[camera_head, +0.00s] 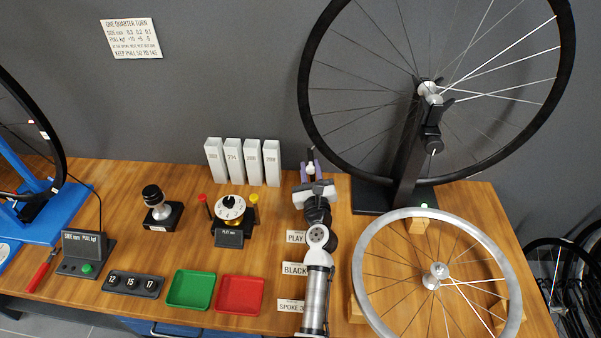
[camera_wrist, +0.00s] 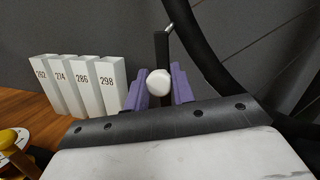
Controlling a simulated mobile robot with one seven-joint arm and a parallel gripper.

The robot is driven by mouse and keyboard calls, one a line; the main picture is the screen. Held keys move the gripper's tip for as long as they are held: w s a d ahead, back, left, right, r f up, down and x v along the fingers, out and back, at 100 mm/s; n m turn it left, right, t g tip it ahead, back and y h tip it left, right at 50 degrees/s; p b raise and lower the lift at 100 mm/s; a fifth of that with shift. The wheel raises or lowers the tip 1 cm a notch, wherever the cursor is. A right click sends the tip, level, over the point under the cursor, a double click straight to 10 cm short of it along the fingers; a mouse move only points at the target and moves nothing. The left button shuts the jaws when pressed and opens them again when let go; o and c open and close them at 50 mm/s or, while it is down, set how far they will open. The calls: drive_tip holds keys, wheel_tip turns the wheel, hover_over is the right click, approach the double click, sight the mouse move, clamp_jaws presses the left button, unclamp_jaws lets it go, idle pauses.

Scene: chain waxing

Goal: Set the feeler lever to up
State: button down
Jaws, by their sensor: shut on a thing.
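The feeler lever shows as a dark upright arm (camera_wrist: 161,48) with a round white knob (camera_wrist: 158,83) at its near end. A thin bent metal rod (camera_wrist: 170,18) is at its top, close beside the black tyre. In the head view the white knob (camera_head: 310,154) is small beside the wheel's lower left. My gripper (camera_head: 308,168) reaches it from the front. Its purple fingers (camera_wrist: 160,88) stand on both sides of the knob and are shut on it. The lever's pivot is hidden behind my gripper.
The wheel (camera_head: 306,95) in its black stand is close on the right. Several numbered white blocks (camera_head: 243,162) stand close on the left. A dial gauge (camera_head: 229,208), green tray (camera_head: 190,290), red tray (camera_head: 240,296) and lying wheel (camera_head: 362,250) surround my arm.

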drive_tip(key=shift+s+d+m, duration=0.1)
drive_tip(key=shift+d+m, duration=0.6)
drive_tip(key=shift+d, duration=0.15)
drive_tip(key=c, duration=1.2)
unclamp_jaws()
drive_tip(key=shift+s+f, duration=0.1)
